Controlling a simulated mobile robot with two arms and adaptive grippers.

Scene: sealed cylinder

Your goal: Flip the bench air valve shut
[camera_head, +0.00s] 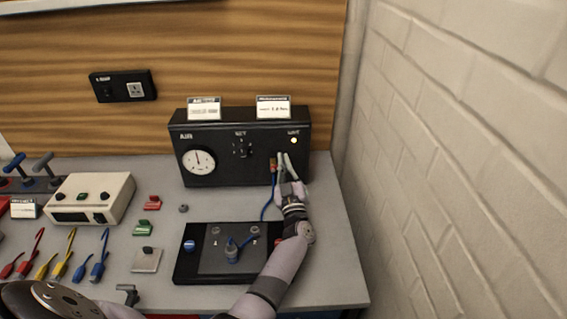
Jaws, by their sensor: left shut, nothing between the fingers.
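The black air panel (240,177) stands at the back of the bench, with a round AIR gauge (198,160) whose needle points about straight up. A small yellow light (294,140) is lit at its right. I cannot make out a valve lever clearly; the gripper covers part of this area. My right gripper is not in view.
A black tray (183,267) with a blue knob and a cylinder lies in front of the panel, under my forearm. A white meter box (112,195) and coloured leads (70,252) are at left. A brick wall (455,160) rises close on the right.

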